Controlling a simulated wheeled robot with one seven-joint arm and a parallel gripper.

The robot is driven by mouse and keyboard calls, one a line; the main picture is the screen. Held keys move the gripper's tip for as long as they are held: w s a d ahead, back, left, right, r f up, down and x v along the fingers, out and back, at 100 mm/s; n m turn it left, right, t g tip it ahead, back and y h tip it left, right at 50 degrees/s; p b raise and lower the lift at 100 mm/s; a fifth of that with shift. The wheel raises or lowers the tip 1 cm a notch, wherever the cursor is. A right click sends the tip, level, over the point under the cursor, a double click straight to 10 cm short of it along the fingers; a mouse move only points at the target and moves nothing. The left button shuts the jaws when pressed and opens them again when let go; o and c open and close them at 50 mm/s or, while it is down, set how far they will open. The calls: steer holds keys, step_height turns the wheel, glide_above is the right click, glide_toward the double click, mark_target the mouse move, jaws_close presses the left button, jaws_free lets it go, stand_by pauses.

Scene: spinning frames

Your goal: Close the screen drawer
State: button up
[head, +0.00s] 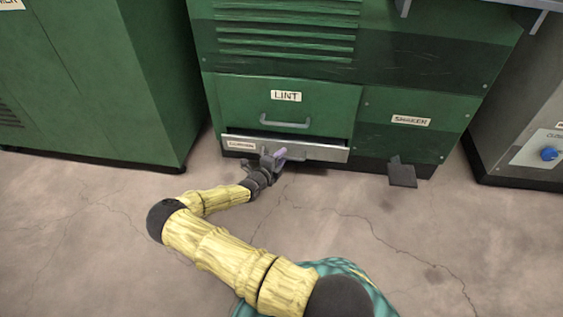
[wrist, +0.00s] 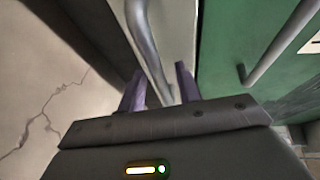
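The screen drawer (head: 330,154) is a low, pale metal drawer under the LINT panel of the green machine. It stands partly pulled out, with a dark gap along its top edge and a small blurred label (head: 241,146) at its left. My gripper (head: 279,154) is at the drawer front, by its handle. In the wrist view my gripper (wrist: 160,88) has its two purple fingers apart. The grey drawer handle (wrist: 146,42) runs down to between them, with gaps visible beside it. Whether a finger touches the handle or drawer front (wrist: 178,35) is not clear.
The LINT panel (head: 330,100) with its own handle (head: 285,123) is just above the drawer. A SMOKEN-like label (head: 411,121) marks the panel to the right, with a dark pedal-like plate (head: 402,174) below. A green cabinet (head: 110,80) stands left. The cracked floor in front is clear.

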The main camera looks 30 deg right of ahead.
steer(key=shift+w+d, duration=0.15)
steer(key=shift+d, duration=0.05)
jaws_close()
steer(key=shift+d+r+p, duration=0.1)
steer(key=shift+p, duration=0.2)
